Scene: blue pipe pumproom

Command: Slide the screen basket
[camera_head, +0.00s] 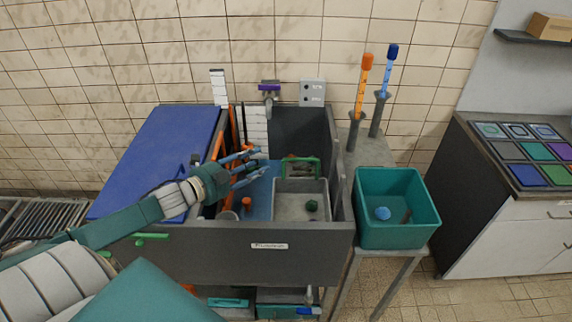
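A grey basket (287,207), which looks like the screen basket, sits at the right side inside the dark grey tank (215,249). A green handle (300,160) rises at its back edge, and a small dark green round thing (312,206) lies in it. My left gripper (262,164) reaches over the tank from the left. Its blue fingers are spread apart and empty, pointing right, to the left of the green handle and apart from it. My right gripper is not in view.
A blue lid (158,158) covers the tank's left part. An orange piece (246,203) stands in the tank. A teal bin (397,236) stands on a side table at right. Orange and blue brushes (364,75) stand in holders behind it. The tank walls surround the basket.

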